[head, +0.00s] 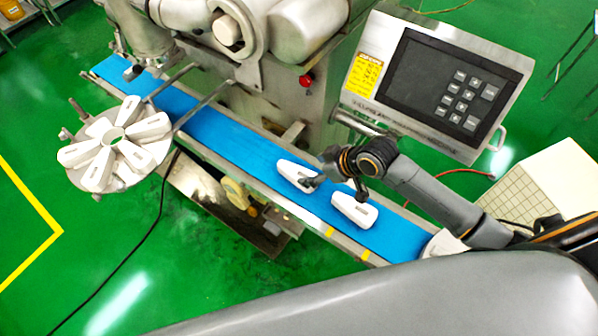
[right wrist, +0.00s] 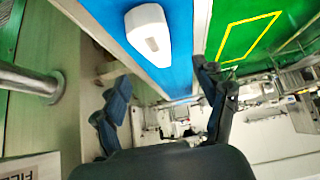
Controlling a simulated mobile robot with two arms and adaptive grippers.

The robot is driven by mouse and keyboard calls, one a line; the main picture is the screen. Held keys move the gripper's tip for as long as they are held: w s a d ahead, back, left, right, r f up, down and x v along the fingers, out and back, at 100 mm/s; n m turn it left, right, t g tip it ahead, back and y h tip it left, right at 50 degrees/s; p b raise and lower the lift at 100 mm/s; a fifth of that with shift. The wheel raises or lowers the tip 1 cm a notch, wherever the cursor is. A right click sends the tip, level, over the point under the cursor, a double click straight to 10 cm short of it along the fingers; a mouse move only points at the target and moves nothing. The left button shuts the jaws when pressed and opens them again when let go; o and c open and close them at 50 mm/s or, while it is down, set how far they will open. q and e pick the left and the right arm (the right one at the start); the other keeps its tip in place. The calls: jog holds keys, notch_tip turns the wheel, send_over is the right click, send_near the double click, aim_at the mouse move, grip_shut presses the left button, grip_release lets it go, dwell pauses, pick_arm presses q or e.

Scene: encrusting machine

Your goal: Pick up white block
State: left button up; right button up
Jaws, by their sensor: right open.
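Two white blocks lie apart on the blue conveyor belt in the head view: a left white block (head: 294,173) and a right white block (head: 352,210). My right gripper (head: 337,187) is open and empty above the belt. In the head view one finger overlaps the right end of the left block and the other overlaps the top of the right block; contact cannot be told. In the right wrist view the open fingers (right wrist: 165,100) have nothing between them, and one white block (right wrist: 148,36) lies on the belt beyond them. My left gripper is not in view.
A round rack (head: 112,138) with several white blocks stands left of the belt (head: 235,143). The steel machine and a control panel (head: 440,85) stand behind the belt. A white box (head: 545,180) is at the right. Green floor lies open at the lower left.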

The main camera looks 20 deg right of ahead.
aim_at(297, 172)
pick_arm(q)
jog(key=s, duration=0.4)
pick_arm(e)
jog(key=x, duration=0.3)
jog(key=shift+w, duration=0.1)
jog(key=p+x, duration=0.1)
jog(key=x, duration=0.2)
jog(key=shift+w+d, duration=0.1)
jog(key=shift+d, duration=0.05)
jog(key=x, duration=0.3)
jog(key=shift+w+f, duration=0.15)
jog(key=shift+f, duration=0.1)
jog(key=c, duration=0.3)
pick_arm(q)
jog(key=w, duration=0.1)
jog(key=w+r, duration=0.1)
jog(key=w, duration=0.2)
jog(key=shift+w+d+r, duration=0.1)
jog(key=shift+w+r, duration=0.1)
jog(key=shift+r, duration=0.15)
pick_arm(e)
jog(key=c, duration=1.1)
